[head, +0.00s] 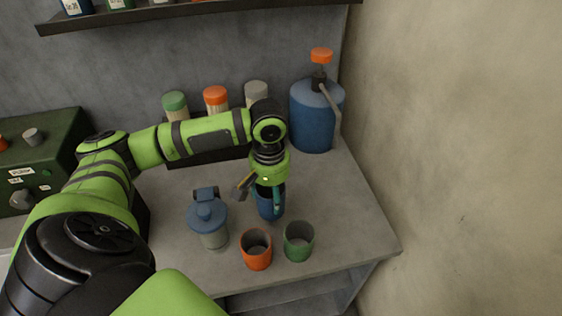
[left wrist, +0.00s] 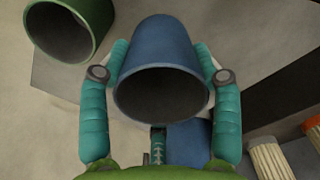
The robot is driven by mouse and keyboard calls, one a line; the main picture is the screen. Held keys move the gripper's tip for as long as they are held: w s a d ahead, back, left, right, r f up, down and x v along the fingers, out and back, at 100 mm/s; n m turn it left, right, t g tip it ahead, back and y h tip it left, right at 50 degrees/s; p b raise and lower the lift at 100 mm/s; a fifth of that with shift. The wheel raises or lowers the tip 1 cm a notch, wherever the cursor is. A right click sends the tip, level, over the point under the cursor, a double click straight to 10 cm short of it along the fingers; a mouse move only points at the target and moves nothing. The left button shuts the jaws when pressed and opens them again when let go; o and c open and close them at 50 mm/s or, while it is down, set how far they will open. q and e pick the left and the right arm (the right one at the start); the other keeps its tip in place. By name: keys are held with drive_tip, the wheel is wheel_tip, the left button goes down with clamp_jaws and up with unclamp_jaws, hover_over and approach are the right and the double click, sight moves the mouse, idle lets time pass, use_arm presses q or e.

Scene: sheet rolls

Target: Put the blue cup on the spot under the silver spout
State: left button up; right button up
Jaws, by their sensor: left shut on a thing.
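The blue cup (head: 270,208) is upright between the fingers of my left gripper (head: 268,190), which is shut on it. In the left wrist view the cup (left wrist: 158,45) shows its open mouth, with a teal finger of the gripper (left wrist: 160,70) on each side. I cannot tell whether its base touches the table. The silver spout (head: 335,104) sticks out from the blue dispenser (head: 312,122) with an orange top, at the back right. The cup is in front and left of it. I see no clear mark under the spout. My right gripper is not in view.
An orange cup (head: 256,257) and a green cup (head: 298,247) stand near the table's front edge. A blue-lidded jar (head: 208,222) stands left of the held cup. Lidded jars (head: 215,101) line the back. A wall (head: 470,120) rises on the right. The right table area is clear.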

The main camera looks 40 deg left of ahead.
sight(272, 208)
use_arm(q)
drive_tip(key=shift+w+f, duration=0.1)
drive_tip(key=shift+f, duration=2.95)
drive_tip(key=shift+f, duration=0.1)
drive_tip(key=o, duration=1.4)
